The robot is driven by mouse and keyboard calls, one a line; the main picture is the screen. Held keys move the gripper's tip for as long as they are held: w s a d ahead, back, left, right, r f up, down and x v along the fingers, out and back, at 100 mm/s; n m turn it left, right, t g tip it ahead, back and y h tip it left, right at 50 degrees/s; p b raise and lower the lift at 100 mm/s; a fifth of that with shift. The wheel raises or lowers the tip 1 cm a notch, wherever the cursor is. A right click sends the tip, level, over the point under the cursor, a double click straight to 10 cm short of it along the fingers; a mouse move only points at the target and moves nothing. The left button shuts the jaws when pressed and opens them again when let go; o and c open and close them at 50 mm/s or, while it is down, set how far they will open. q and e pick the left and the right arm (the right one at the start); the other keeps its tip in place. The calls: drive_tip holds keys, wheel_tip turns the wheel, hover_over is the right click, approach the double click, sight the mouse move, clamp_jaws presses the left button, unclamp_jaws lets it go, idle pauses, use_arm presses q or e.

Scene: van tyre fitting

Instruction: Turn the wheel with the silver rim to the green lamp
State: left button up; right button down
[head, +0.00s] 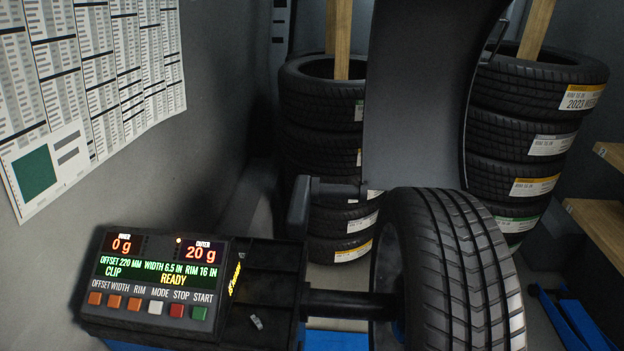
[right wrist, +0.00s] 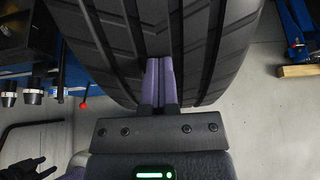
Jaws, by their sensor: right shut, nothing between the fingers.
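The wheel (head: 460,270) is mounted on the dark shaft (head: 345,304) of the balancing machine, its tread facing me. The inner side of the wheel is in shadow and I cannot make out the rim's silver. I see no lit green lamp apart from green text and a green START button. In the right wrist view my right gripper (right wrist: 160,68) is shut and empty, its purple fingertips at the tyre tread (right wrist: 120,40); whether they touch is unclear.
A small clip weight (head: 256,322) lies on the machine's dark tray. A dark curved hood (head: 415,95) stands behind the wheel. Tyre stacks (head: 325,130) (head: 520,135) stand at the back. The right wrist view shows dark cones (right wrist: 33,92), a red knob (right wrist: 83,105) and a wood block (right wrist: 297,71).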

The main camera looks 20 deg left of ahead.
drive_tip(key=shift+s+d+f+b, duration=0.1)
drive_tip(key=shift+s+f+b, duration=0.15)
drive_tip(key=shift+f+b, duration=0.25)
drive_tip(key=shift+s+d+f+b, duration=0.1)
drive_tip(key=shift+s+f+b, duration=0.1)
drive_tip(key=shift+f+b, duration=0.25)
drive_tip(key=shift+s+d+f+b, duration=0.1)
drive_tip(key=shift+s+f+b, duration=0.15)
drive_tip(key=shift+f+b, duration=0.25)
drive_tip(key=shift+s+d+f+b, duration=0.1)
drive_tip(key=shift+s+f+b, duration=0.1)
drive_tip(key=shift+f+b, duration=0.25)
drive_tip(key=shift+a+f, duration=0.1)
drive_tip(key=shift+f, duration=0.1)
drive_tip(key=shift+s+f+b, duration=0.35)
drive_tip(key=shift+f+b, duration=0.55)
drive_tip(key=shift+s+d+f+b, duration=0.15)
drive_tip(key=shift+f+b, duration=0.35)
drive_tip(key=shift+s+d+f+b, duration=0.15)
drive_tip(key=shift+f+b, duration=0.35)
